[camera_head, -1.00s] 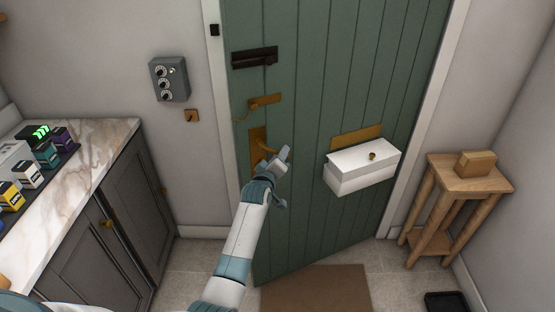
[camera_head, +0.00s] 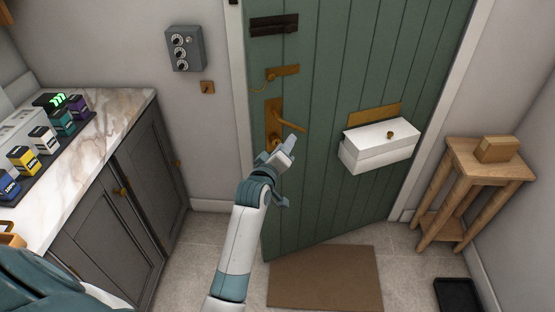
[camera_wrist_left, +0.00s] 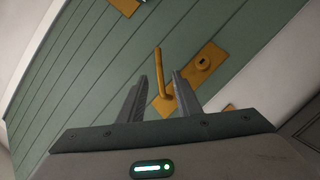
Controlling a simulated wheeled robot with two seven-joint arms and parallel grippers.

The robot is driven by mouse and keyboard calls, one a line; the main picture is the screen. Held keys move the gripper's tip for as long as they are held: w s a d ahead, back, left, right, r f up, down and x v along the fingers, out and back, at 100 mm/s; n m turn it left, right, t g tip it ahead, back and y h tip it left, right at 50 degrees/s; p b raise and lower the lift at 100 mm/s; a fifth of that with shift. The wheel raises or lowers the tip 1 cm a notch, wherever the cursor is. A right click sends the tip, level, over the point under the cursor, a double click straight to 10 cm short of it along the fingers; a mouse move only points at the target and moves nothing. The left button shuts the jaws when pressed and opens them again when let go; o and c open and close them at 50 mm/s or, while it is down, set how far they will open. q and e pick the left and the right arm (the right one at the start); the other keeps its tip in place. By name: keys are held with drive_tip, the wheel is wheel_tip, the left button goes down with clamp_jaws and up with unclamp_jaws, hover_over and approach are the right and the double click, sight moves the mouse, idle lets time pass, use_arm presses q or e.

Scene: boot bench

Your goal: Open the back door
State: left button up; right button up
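The green plank back door (camera_head: 330,190) stands ajar. Its left edge is swung towards me, and its bottom edge slants away from the wall line. A brass lever handle (camera_head: 291,124) on a tall plate sits near that left edge, with a keyhole in the plate. My left gripper (camera_head: 291,143) is just below and in front of the lever. In the left wrist view the two fingers (camera_wrist_left: 163,88) are apart, and the lever (camera_wrist_left: 159,70) appears between them. I cannot tell whether they touch it. My right gripper is out of view.
A brass latch with a chain (camera_head: 283,73) and a dark bolt (camera_head: 274,25) are above the handle. A white letter box (camera_head: 378,150) juts from the door. A brown mat (camera_head: 325,280) lies below. A wooden stand (camera_head: 470,160) is right; a marble-topped cabinet (camera_head: 110,130) is left.

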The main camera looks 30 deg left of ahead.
use_arm(q)
drive_tip(key=s+b, duration=0.1)
drive_tip(key=s, duration=0.5)
drive_tip(key=shift+d+r, duration=0.3)
drive_tip(key=shift+r, duration=0.15)
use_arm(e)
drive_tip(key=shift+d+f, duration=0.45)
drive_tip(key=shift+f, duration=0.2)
